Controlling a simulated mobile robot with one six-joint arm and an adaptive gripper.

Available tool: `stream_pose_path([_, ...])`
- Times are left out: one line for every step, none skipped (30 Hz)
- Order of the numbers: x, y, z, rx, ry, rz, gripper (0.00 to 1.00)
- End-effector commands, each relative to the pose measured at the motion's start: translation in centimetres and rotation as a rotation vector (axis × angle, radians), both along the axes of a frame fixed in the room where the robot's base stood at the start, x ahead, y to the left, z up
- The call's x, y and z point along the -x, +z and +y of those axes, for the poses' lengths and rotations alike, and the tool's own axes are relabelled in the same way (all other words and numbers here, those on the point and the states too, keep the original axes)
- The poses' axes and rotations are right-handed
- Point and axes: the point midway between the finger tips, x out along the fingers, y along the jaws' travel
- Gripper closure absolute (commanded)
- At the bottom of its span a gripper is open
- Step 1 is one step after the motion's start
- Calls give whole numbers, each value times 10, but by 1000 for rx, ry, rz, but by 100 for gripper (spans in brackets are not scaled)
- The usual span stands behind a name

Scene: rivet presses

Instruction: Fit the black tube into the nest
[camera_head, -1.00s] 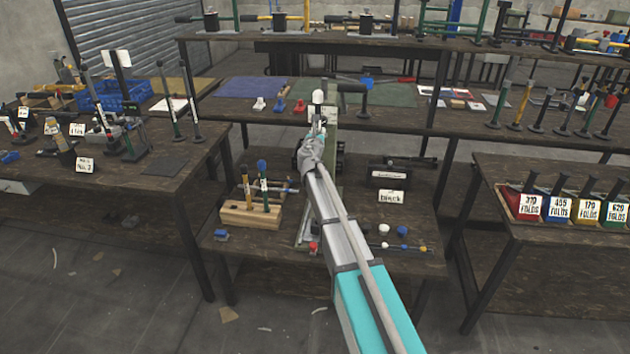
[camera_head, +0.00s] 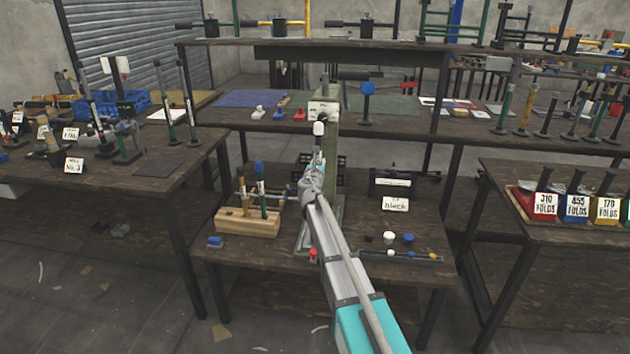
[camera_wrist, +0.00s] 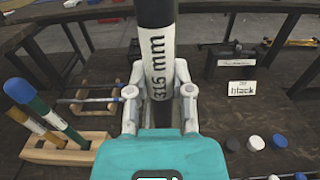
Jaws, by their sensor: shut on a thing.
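In the wrist view my gripper (camera_wrist: 160,92) is shut around a black tube (camera_wrist: 153,14) with a white label reading 316 mm. The tube stands near upright in that picture, and its lower end is hidden behind the gripper. In the head view my gripper (camera_head: 312,178) is over the middle bench, in front of a tall grey-green press column (camera_head: 332,150). The tube cannot be made out clearly there. I cannot tell which part is the nest; the press base is largely hidden by my arm.
A wooden rack (camera_head: 233,222) with upright coloured tubes stands left of my arm. A card reading black (camera_head: 395,204) and a dark block (camera_head: 391,186) are at the right. Several small caps (camera_head: 389,238) and a thin dark rail (camera_head: 410,256) lie in front of them.

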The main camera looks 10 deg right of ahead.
Motion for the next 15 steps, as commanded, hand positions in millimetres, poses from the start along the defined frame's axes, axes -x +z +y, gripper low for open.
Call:
stream_pose_path([0, -12, 0, 0, 0, 0, 100])
stream_pose_path([0, -15, 0, 0, 0, 0, 100])
stream_pose_path([0, -18, 0, 0, 0, 0, 100])
stream_pose_path([0, -20, 0, 0, 0, 0, 100])
stream_pose_path([0, -22, 0, 0, 0, 0, 100])
stream_pose_path([0, -24, 0, 0, 0, 0, 100])
stream_pose_path([0, -25, 0, 0, 0, 0, 100])
stream_pose_path([0, -26, 0, 0, 0, 0, 100])
stream_pose_path([0, -27, 0, 0, 0, 0, 100])
stream_pose_path([0, -28, 0, 0, 0, 0, 100])
stream_pose_path([0, -28, 0, 0, 0, 0, 100])
stream_pose_path([0, -28, 0, 0, 0, 0, 100])
stream_pose_path([0, -28, -1, 0, -1, 0, 100])
stream_pose_path([0, -28, -1, 0, -1, 0, 100])
stream_pose_path([0, -28, -1, 0, -1, 0, 100])
